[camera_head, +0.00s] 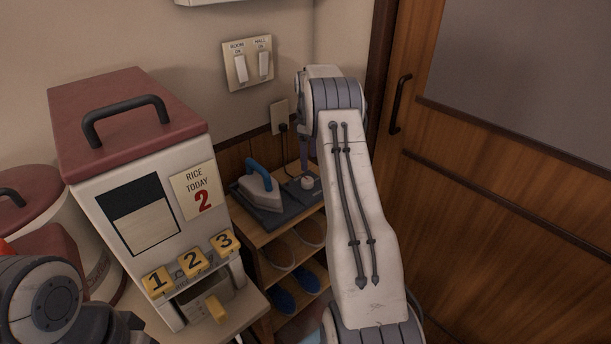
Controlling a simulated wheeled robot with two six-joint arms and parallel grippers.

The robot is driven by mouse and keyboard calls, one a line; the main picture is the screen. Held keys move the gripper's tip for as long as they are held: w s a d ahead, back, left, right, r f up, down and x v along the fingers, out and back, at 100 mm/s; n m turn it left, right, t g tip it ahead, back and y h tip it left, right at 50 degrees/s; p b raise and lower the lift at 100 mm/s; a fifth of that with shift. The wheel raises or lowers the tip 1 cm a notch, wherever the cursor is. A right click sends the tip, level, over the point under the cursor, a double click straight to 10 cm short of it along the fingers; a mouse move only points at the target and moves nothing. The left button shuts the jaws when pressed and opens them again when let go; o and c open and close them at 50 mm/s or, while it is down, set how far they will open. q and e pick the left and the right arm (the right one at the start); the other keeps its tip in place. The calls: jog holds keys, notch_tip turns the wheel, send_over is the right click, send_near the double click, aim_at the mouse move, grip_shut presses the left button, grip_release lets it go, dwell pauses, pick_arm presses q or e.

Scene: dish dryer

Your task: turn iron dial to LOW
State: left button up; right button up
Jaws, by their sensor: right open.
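The iron (262,188), white with a blue handle, rests on a dark grey base on top of a small wooden shelf. Beside it on the right is a dark plate (297,192) with a pale round dial (307,183). The dial's marks and setting are too small to read. My right gripper (305,166) points down just above the dial and is open; its fingers are small and partly hidden by my right arm. I cannot tell whether it touches the dial. Only a part of my left arm shows at the lower left; its gripper is out of view.
A rice dispenser (137,215) with a red lid and numbered yellow levers stands left of the shelf (263,238). Slippers (283,300) lie on the lower shelves. A wall outlet (279,116) and switches (248,65) are behind. A wooden door (490,190) is at the right.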

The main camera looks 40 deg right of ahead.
aim_at(307, 179)
jog(key=f, duration=0.7)
jog(key=shift+w+a+f, duration=0.2)
jog(key=shift+w+f, duration=0.05)
jog(key=shift+f, duration=0.05)
jog(key=shift+d+f, duration=0.1)
jog(key=shift+f, duration=0.5)
grip_shut()
